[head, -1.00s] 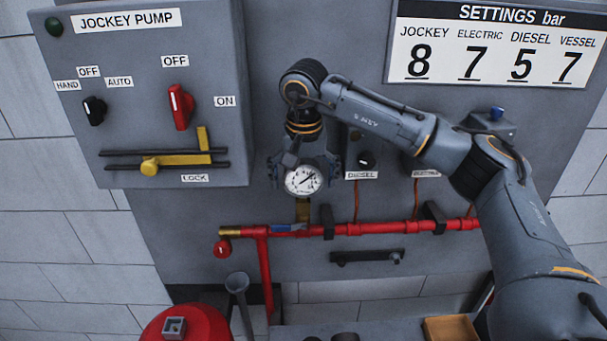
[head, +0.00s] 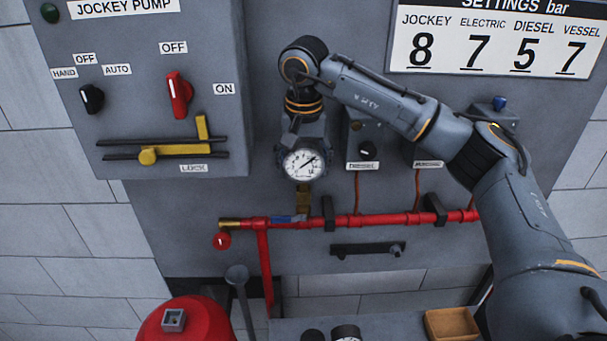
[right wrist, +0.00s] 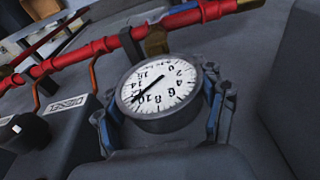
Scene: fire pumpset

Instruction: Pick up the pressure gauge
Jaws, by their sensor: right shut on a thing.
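The pressure gauge (head: 304,164) is round with a white dial and a dark rim. It sits above a brass fitting (head: 303,197) on the red pipe. My right gripper (head: 302,160) comes down from above and is shut on the gauge, with its fingers at both sides of the rim. In the right wrist view the gauge (right wrist: 160,90) lies between the two fingers, its dial facing the camera. I cannot tell whether the gauge is still joined to the fitting. My left gripper is in neither view.
The red pipe (head: 380,220) runs across the panel below the gauge. The jockey pump box (head: 150,95) stands out at the left. Small switch boxes (head: 366,145) are close at the right. A wooden tray (head: 452,325) and a red vessel (head: 187,325) are lower down.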

